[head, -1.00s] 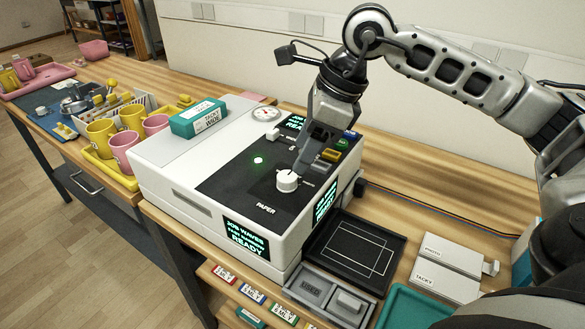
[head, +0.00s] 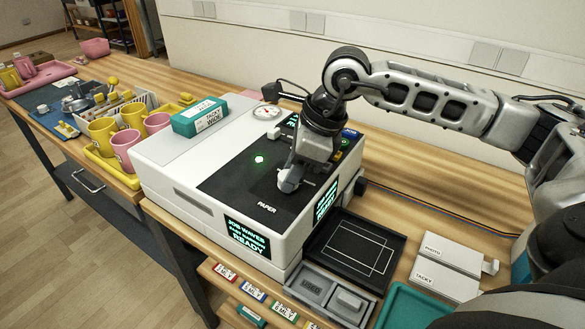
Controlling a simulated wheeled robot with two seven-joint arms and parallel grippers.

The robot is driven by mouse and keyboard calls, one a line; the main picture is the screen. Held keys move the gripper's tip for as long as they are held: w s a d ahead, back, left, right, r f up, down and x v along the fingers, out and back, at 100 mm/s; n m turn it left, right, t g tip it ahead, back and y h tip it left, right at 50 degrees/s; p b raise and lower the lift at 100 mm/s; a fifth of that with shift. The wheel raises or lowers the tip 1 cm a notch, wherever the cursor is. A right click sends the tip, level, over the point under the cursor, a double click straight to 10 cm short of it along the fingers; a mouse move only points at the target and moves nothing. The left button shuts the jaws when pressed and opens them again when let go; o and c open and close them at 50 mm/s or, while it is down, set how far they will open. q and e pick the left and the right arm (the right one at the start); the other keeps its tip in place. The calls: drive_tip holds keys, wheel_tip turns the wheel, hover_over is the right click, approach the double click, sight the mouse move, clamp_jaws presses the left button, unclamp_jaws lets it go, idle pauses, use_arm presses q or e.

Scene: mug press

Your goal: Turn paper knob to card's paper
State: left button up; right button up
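The paper knob (head: 288,185) is a white round knob on the black top panel of the white machine (head: 180,158), just behind the printed word PAPER. My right gripper (head: 290,174) is down at the knob and covers much of it. Its fingers appear to be at the knob's sides, but whether they close on it is hidden. A teal box (head: 200,116) with a label reading TACKY and a second word lies on the machine's top. The front screen (head: 247,239) reads JOB WAVES and READY. My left gripper is not in view.
Coloured buttons and a white lever lie behind my gripper. A black tray (head: 354,248), a grey USED bin (head: 330,290) and white PHOTO and TACKY holders (head: 447,266) stand right of the machine. Yellow and pink mugs (head: 118,143) stand left.

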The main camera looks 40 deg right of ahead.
drive_tip(key=shift+n+b, duration=0.3)
drive_tip(key=shift+n, duration=0.1)
drive_tip(key=n+b, duration=0.1)
drive_tip(key=n, duration=0.1)
drive_tip(key=n+g, duration=0.1)
drive_tip(key=shift+w+n+g+y+b, duration=0.2)
drive_tip(key=shift+n+g+y+b, duration=0.1)
drive_tip(key=shift+n+y+b, duration=0.1)
drive_tip(key=n+g, duration=0.1)
drive_tip(key=n, duration=0.1)
drive_tip(key=n+g+b, duration=0.1)
drive_tip(key=n, duration=0.2)
drive_tip(key=shift+w+d+b, duration=0.1)
drive_tip(key=shift+w+b, duration=0.05)
drive_tip(key=shift+b, duration=0.15)
drive_tip(key=shift+r+n, duration=0.1)
drive_tip(key=shift+n, duration=0.2)
drive_tip(key=o, duration=1)
drive_tip(key=p+v, duration=0.3)
drive_tip(key=v, duration=1.3)
